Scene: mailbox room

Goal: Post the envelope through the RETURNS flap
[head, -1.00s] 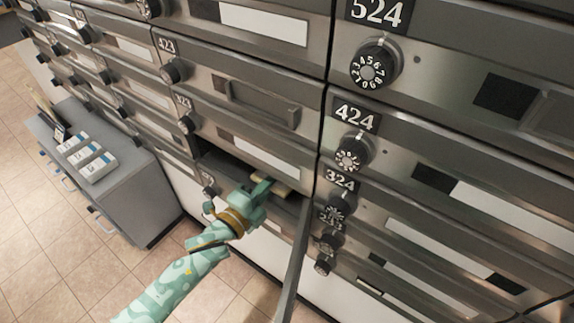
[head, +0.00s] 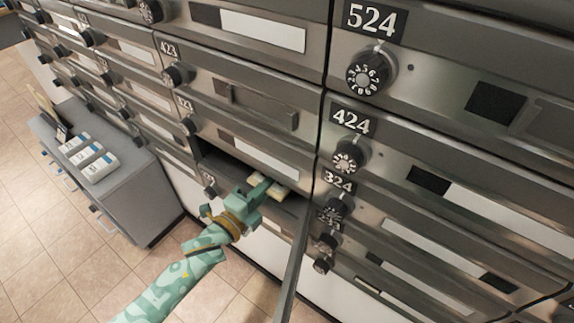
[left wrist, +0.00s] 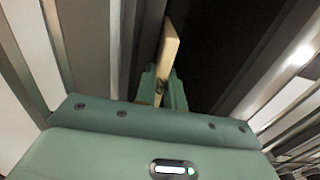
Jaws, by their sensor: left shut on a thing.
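My left gripper (head: 262,188) reaches into an open mailbox compartment (head: 222,160) in the lower rows, whose door (head: 292,265) hangs open at its right side. In the left wrist view the gripper (left wrist: 162,88) is shut on a thin cream envelope (left wrist: 168,50), seen nearly edge-on, with dark compartment space beside it. In the head view a pale yellowish item (head: 280,190) shows at the fingertips, partly hidden by them. No flap marked RETURNS can be read in these views. My right gripper is not in view.
Numbered boxes with dials, such as 424 (head: 352,122) and 524 (head: 376,20), fill the wall. A low grey cabinet (head: 130,190) with white boxes (head: 90,157) on it stands at left. Tiled floor (head: 45,265) is clear in front of it.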

